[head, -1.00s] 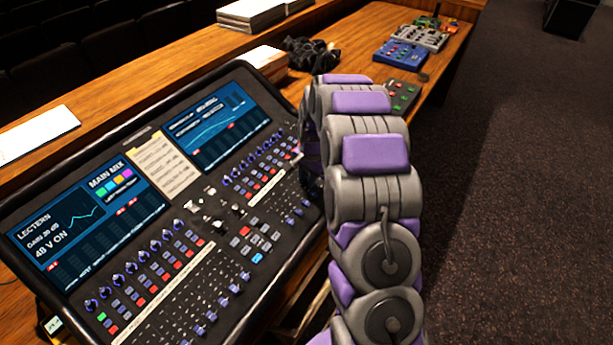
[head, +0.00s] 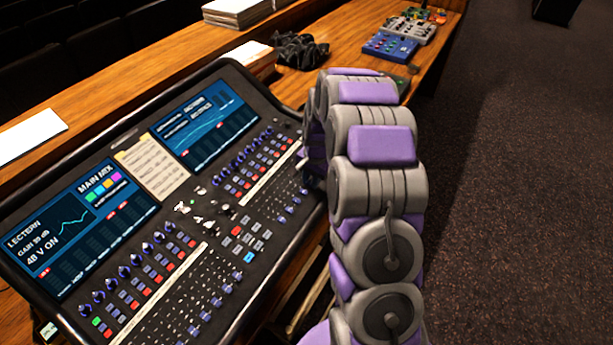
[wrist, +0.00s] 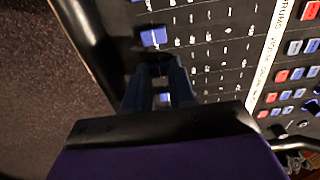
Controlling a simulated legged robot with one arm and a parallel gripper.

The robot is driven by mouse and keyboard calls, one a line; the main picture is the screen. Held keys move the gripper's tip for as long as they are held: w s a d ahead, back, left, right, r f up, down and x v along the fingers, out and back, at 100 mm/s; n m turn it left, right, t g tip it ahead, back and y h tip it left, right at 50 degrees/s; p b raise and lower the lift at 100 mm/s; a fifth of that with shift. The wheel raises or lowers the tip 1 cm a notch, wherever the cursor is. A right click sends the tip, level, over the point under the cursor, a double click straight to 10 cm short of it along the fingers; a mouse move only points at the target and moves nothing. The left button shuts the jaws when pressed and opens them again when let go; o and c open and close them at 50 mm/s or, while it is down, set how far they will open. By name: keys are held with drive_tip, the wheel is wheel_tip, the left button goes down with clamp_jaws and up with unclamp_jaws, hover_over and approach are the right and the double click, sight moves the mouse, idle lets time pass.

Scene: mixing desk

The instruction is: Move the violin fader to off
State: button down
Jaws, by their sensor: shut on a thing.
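The mixing desk (head: 262,98) stands slanted in the head view, with its fader bank at the lower right. In the wrist view my gripper (wrist: 158,68) is down at the fader panel (wrist: 222,95), near its outer black edge. Its fingers are closed around a fader cap, which they mostly hide. The label strip (wrist: 265,65) shows lettering that looks like "violin" roughly level with this fader. A neighbouring blue fader cap (wrist: 153,37) sits just beyond the fingertips, apart from them. In the head view my arm hides the gripper.
Rows of red and blue buttons (wrist: 282,75) lie right of the label strip. Close by in the head view are more fader caps (head: 217,301). A black bundle (head: 300,50) and a blue box (head: 390,46) lie on the wooden counter behind.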

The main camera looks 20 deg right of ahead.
sight(318, 188)
drive_tip(key=c, duration=0.9)
unclamp_jaws()
drive_tip(key=shift+s+d, duration=0.1)
drive_tip(key=shift+d, duration=0.15)
drive_tip(key=shift+a+r, duration=0.15)
drive_tip(key=r+p, duration=0.1)
drive_tip(key=r, duration=0.4)
drive_tip(key=s+d+r+p, duration=0.1)
drive_tip(key=r, duration=0.5)
drive_tip(key=r+p, duration=0.1)
drive_tip(key=r, duration=0.5)
drive_tip(key=shift+s+d, duration=0.15)
drive_tip(key=shift+d, duration=0.05)
drive_tip(key=s+a+r+n+g, duration=0.1)
drive_tip(key=s+a+r+n, duration=0.2)
drive_tip(key=s+a, duration=0.45)
drive_tip(key=s+a+r+n, duration=0.3)
drive_tip(key=s+a, duration=0.2)
drive_tip(key=s, duration=0.5)
drive_tip(key=s+a+n, duration=0.1)
drive_tip(key=s, duration=0.5)
drive_tip(key=s+a+n+g, duration=0.1)
drive_tip(key=s+n, duration=0.1)
drive_tip(key=s, duration=0.5)
drive_tip(key=s+a+n, duration=0.1)
drive_tip(key=s+n, duration=0.1)
drive_tip(key=s, duration=0.4)
drive_tip(key=shift+s+a+f+g+h, duration=0.2)
drive_tip(key=shift+s+g+h, duration=0.1)
drive_tip(key=shift+g, duration=0.1)
